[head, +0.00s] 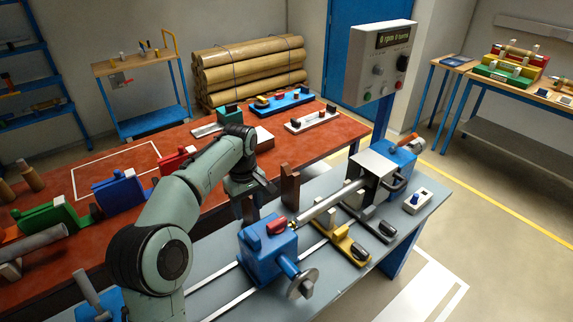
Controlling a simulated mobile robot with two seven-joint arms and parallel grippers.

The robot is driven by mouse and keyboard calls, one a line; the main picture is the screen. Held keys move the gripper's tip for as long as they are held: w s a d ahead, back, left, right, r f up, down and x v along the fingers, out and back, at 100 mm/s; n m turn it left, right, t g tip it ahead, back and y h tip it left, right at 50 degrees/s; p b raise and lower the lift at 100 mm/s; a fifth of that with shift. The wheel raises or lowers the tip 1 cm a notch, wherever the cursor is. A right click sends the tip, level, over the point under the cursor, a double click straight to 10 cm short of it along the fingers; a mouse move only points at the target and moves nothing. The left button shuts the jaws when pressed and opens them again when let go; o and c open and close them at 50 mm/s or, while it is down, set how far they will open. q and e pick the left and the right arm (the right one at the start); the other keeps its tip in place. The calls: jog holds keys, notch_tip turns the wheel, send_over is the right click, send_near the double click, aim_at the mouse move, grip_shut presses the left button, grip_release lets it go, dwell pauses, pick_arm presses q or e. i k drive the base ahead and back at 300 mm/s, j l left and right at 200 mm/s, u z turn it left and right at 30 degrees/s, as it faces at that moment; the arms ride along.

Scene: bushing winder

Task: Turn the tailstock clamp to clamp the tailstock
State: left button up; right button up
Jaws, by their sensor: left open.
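The blue tailstock (258,266) sits on the grey winder bed, with a round metal handwheel (302,284) at its front right. A red lever (277,226), which looks like the tailstock clamp, lies on top of it. My left gripper (262,204) points down with its fingers apart, behind and above the tailstock, clear of the red lever. Nothing shows between its fingers. A metal mandrel (328,204) runs from near the tailstock to the headstock (372,172). My right gripper is not in view.
A brown upright piece (290,188) stands close to the right of my left gripper. A control box (380,62) on a blue post rises behind the headstock. Yellow and dark parts (352,245) lie right of the tailstock. The red bench (200,147) behind holds several coloured fixtures.

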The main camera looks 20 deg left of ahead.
aim_at(277, 227)
jog(key=k, duration=1)
